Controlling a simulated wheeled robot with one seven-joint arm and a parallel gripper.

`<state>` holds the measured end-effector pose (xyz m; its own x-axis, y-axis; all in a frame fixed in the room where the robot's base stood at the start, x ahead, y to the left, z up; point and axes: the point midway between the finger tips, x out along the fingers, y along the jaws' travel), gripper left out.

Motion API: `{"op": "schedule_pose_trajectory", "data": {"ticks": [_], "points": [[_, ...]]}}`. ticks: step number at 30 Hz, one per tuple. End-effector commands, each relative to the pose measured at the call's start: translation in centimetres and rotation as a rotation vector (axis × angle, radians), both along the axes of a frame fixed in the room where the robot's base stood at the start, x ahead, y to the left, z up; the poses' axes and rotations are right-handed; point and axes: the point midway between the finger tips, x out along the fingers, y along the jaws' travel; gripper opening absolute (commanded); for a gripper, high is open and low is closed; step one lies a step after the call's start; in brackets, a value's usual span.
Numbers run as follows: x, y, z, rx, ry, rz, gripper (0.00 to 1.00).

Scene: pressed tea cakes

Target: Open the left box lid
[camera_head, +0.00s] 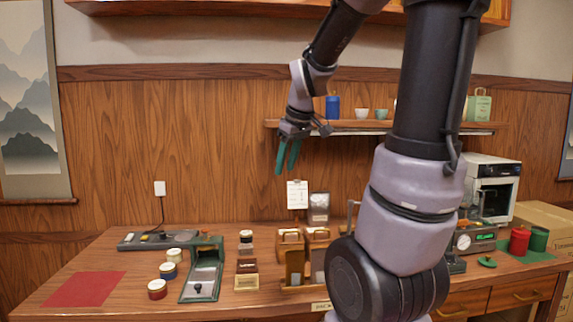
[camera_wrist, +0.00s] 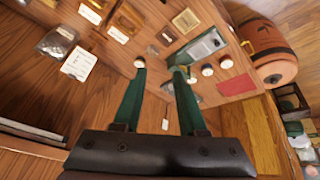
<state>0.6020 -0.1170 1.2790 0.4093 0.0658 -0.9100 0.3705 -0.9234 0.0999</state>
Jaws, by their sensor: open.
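My gripper (camera_head: 286,167) hangs in the air above the back of the table, with its two green fingers pointing down. In the wrist view my gripper (camera_wrist: 160,68) has its fingers spread with nothing between them. No thing is clearly marked as the left box. Two brown wooden holders with handles (camera_head: 291,262) (camera_head: 318,262) stand at the table's middle. My gripper touches none of these.
A red mat (camera_head: 84,289) lies at the table's left. Several small round tins (camera_head: 168,271) stand beside the green case. A shelf (camera_head: 350,124) with cups is on the wall behind. My arm hides part of the table. Cardboard boxes (camera_head: 548,220) stand at far right.

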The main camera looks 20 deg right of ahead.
Motion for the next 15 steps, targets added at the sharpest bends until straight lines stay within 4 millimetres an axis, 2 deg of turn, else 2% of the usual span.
{"op": "schedule_pose_trajectory", "data": {"ticks": [10,13,15], "points": [[-0.1,0.1,0.1,0.004,-0.002,-0.005,0.41],[-1.2,0.6,0.9,0.035,-0.017,-0.055,0.41],[-2.7,1.4,1.8,0.084,-0.035,-0.127,0.41]]}}
